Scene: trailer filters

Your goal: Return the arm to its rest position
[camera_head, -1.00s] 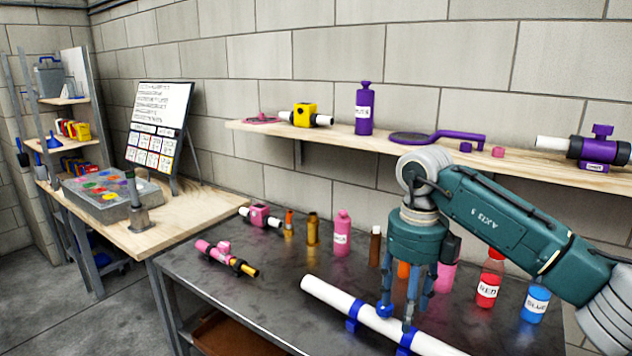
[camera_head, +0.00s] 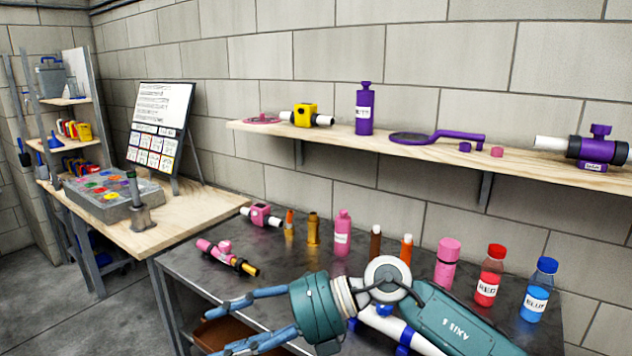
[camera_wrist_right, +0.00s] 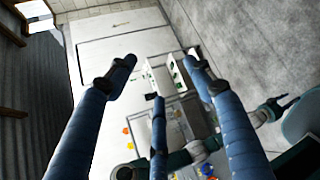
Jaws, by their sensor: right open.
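My right arm reaches in from the lower right of the head view, low in front of the dark table (camera_head: 185,262). Its right gripper (camera_head: 214,332) points left with its fingers spread and nothing between them. In the right wrist view the right gripper (camera_wrist_right: 160,65) also shows open and empty, with blue fingers and dark tips. The arm covers much of a white tube (camera_head: 424,344) with blue clamps at the table front. My left gripper is not in the head view.
Along the table's back stand a pink bottle (camera_head: 342,233), a pink canister (camera_head: 447,263), a red bottle (camera_head: 490,274) and a blue bottle (camera_head: 539,289). A wooden wall shelf (camera_head: 345,135) runs above. A wooden bench (camera_head: 190,222) stands at left; grey floor lies before it.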

